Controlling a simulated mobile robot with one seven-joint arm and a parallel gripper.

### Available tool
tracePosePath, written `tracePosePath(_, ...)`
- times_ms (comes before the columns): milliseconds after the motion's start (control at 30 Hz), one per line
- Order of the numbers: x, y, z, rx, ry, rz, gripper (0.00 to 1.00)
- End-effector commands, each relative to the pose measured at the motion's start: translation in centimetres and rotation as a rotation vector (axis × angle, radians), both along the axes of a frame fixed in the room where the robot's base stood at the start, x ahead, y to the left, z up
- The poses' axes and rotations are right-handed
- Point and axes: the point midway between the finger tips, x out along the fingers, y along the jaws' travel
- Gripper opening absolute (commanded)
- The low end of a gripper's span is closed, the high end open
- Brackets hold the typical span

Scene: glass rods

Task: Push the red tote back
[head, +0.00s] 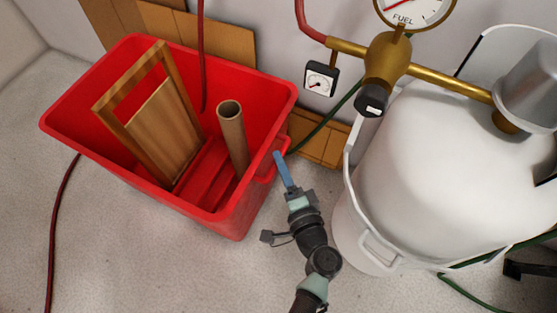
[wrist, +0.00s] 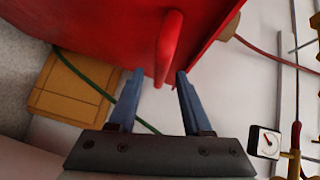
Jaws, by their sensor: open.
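The red tote (head: 248,200) stands upright on the floor at the left of the head view, near the wall. Inside it a wooden frame (head: 118,127) leans at a tilt, and a brown tube (head: 232,139) stands near its right side. My gripper (head: 278,156) is at the tote's right side, by its handle. In the wrist view the tote (wrist: 90,22) fills the top, and its red handle (wrist: 169,45) projects toward the gap between the fingertips. My gripper (wrist: 160,73) is open there. I cannot tell whether a finger touches the handle.
A large white tank (head: 430,165) stands close to the right of my arm, with brass piping and a gauge (head: 321,78) above. Brown cardboard (head: 322,138) lies behind the tote along the wall. A red hose (head: 62,220) runs along the floor at left. The front floor is clear.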

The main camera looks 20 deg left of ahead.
Motion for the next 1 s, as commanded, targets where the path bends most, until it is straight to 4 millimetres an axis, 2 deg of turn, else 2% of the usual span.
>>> tracePosePath(200, 1.6, 1.4, -0.4, -0.001, -0.001, 0.001, 0.49)
tracePosePath(533, 1.8, 1.6, -0.3, -0.001, 0.001, 0.000, 0.49)
tracePosePath(800, 1.8, 1.6, -0.3, -0.001, 0.001, 0.000, 0.01)
tracePosePath(1000, 1.8, 1.6, -0.3, -0.001, 0.001, 0.000, 0.00)
